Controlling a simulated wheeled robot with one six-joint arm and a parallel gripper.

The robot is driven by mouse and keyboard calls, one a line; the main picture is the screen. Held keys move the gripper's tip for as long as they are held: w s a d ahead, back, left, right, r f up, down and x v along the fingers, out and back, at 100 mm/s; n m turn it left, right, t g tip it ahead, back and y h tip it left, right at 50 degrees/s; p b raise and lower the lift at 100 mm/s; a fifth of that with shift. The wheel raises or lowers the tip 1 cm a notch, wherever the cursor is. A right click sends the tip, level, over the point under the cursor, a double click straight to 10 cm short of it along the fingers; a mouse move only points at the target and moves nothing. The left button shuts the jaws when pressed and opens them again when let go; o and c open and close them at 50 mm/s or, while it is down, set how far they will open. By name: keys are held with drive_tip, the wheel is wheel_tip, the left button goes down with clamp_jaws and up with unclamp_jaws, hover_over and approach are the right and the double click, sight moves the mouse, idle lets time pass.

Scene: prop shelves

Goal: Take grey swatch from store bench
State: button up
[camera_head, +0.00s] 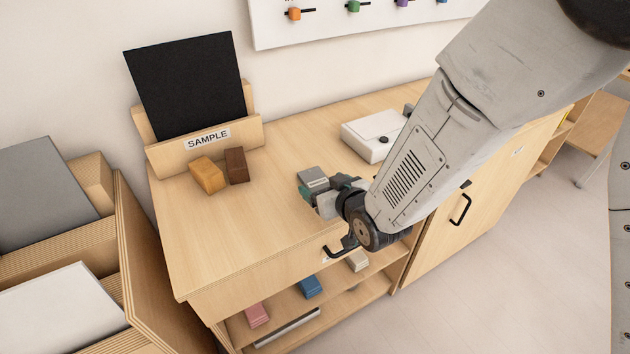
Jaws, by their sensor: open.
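A small grey block (313,176), which looks like the grey swatch, is on the wooden bench top (240,235), right of the middle of its left part. My gripper (320,192) is open, low over the bench at the near side of the grey block. Its fingers overlap the block's near edge in the picture. I cannot tell whether they touch it or have it between them. My arm and wrist hide the bench behind and right of the gripper.
An orange-brown block (207,175) and a dark brown block (236,165) stand before the SAMPLE holder (208,140) with its black panel (186,85). A white box (372,136) sits farther back. Pink (257,314), blue (309,285) and beige (357,260) blocks lie on the shelf below.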

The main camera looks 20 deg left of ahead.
sight(315, 178)
drive_tip(key=x, duration=0.4)
drive_tip(key=shift+w+d+f, duration=0.1)
drive_tip(key=shift+w, duration=0.05)
drive_tip(key=c, duration=1.1)
drive_tip(key=shift+o, duration=0.2)
